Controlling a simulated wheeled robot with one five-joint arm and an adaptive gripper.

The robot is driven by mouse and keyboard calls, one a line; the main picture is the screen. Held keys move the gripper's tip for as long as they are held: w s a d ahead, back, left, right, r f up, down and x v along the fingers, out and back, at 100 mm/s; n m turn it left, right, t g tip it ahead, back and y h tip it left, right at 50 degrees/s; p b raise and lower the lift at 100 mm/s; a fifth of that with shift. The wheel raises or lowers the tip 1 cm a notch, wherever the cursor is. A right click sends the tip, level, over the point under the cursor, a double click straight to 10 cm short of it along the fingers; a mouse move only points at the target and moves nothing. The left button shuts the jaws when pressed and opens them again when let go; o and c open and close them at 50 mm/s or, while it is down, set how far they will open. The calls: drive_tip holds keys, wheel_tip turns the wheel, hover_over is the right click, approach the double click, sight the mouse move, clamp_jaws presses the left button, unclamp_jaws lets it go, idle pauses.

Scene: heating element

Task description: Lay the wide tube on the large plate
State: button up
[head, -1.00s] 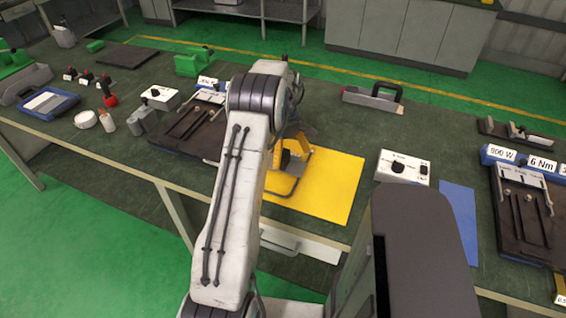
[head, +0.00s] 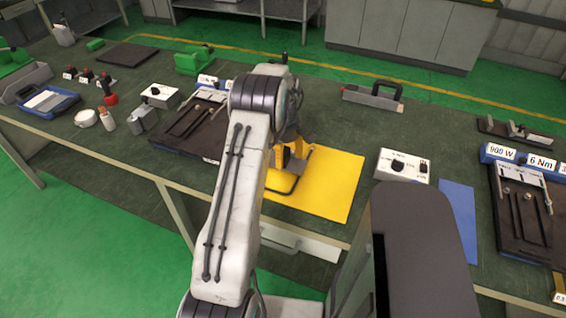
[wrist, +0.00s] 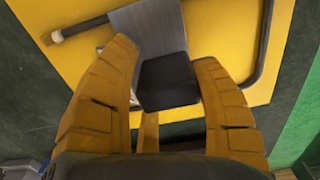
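A thin bent tube (head: 281,193) lies on the yellow sheet (head: 335,182), mostly hidden in the head view by my arm and gripper. The wrist view shows its dark run and rounded corner (wrist: 259,72) at right, and a pale-ended dark rod (wrist: 75,29) at upper left. My gripper (wrist: 163,55) is open over the sheet. Dark slabs with fittings stand left (head: 172,136) and right (head: 510,228); I cannot tell which is the large plate.
A white control box (head: 402,166) and a blue sheet (head: 458,208) lie right of the yellow sheet. A grey tool with a black handle (head: 373,98) stands behind. A blue tray (head: 48,103), bottles and small green machines stand at left.

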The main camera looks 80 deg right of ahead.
sight(286, 149)
clamp_jaws()
drive_tip(key=shift+r, duration=0.1)
idle(0.5)
drive_tip(key=shift+d+r, duration=0.1)
drive_tip(key=shift+r, duration=0.45)
wheel_tip(286, 149, up, 3)
drive_tip(key=shift+s+r+b, duration=0.1)
drive_tip(key=shift+s+b, duration=0.05)
drive_tip(key=shift+b, duration=0.25)
drive_tip(key=s+a+r+b, duration=0.2)
drive_tip(key=s+a+r, duration=0.4)
drive_tip(key=s+a, duration=0.1)
drive_tip(key=shift+s+a+r, duration=0.3)
drive_tip(key=shift+s, duration=0.6)
